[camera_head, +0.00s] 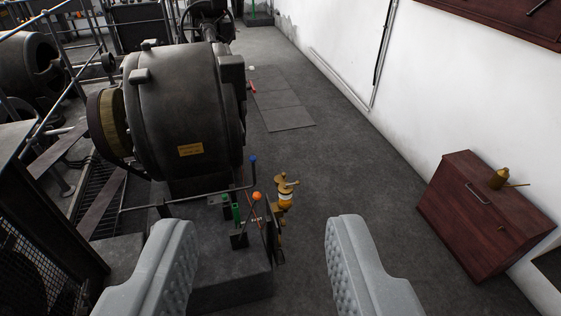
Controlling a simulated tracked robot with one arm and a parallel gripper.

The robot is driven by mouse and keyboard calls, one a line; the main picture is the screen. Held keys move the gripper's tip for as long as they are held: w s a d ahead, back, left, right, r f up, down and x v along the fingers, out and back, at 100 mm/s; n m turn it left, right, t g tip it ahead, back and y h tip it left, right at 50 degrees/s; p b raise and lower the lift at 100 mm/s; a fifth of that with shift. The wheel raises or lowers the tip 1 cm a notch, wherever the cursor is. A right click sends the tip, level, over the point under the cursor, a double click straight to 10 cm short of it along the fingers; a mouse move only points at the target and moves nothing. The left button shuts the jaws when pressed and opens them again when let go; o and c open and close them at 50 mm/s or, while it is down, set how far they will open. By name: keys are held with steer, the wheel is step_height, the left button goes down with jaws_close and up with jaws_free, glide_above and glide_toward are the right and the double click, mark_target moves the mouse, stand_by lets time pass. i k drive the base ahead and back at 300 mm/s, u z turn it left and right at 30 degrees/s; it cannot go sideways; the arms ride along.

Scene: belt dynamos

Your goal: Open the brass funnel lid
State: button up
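A small brass fitting (284,188) stands beyond my fingers, near the front corner of the large dark machine. Its top looks like a brass funnel with a lid, and a pale band shows just below. It is too small to tell whether the lid is open or shut. My gripper (262,223) is open, with its two grey padded fingers wide apart and nothing held between them. The brass fitting appears in the gap between the fingertips, farther away and apart from them.
Levers with an orange knob (257,196) and a blue tip (253,158) stand just left of the fitting. The dark dynamo (185,105) fills the left. A wooden cabinet (480,215) with a brass oil can (499,179) stands at right. The grey floor (350,170) between is clear.

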mark_target(279, 178)
steer(key=u, duration=0.15)
steer(key=i, duration=2.1)
steer(key=z, duration=0.1)
